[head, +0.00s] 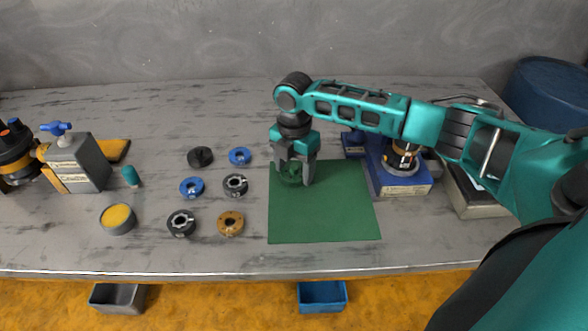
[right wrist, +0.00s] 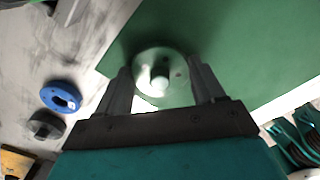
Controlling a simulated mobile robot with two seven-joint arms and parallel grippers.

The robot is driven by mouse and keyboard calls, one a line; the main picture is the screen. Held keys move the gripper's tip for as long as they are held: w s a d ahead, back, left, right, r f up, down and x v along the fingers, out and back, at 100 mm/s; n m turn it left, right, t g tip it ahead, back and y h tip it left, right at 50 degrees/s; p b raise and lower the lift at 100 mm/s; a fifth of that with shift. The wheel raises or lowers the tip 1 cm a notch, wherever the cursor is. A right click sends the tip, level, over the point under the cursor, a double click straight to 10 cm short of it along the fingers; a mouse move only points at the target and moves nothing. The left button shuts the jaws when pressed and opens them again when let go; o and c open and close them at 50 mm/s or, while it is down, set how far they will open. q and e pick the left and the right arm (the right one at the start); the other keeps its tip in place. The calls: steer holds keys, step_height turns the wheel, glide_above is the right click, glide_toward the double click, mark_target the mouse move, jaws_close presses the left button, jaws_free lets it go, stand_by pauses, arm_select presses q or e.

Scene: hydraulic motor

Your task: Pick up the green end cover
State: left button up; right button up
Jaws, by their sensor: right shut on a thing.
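The green end cover (head: 291,173) is a small round part at the upper left of the green mat (head: 325,215). My right gripper (head: 293,172) points down over it and is shut on it. My left gripper is not in view.
Several black, blue and orange rings, such as the orange one (head: 231,223), lie left of the mat. A blue-based motor assembly (head: 402,182) stands right of it. A grey block (head: 80,162) and a yellow-topped tin (head: 118,219) are at left.

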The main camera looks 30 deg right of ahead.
mark_target(294, 167)
step_height(294, 167, up, 20)
steer(key=p, duration=0.2)
steer(key=shift+r+p, duration=0.1)
steer(key=shift+p, duration=0.2)
steer(key=shift+r+p, duration=0.8)
steer(key=shift+p, duration=0.35)
steer(key=shift+f, duration=0.1)
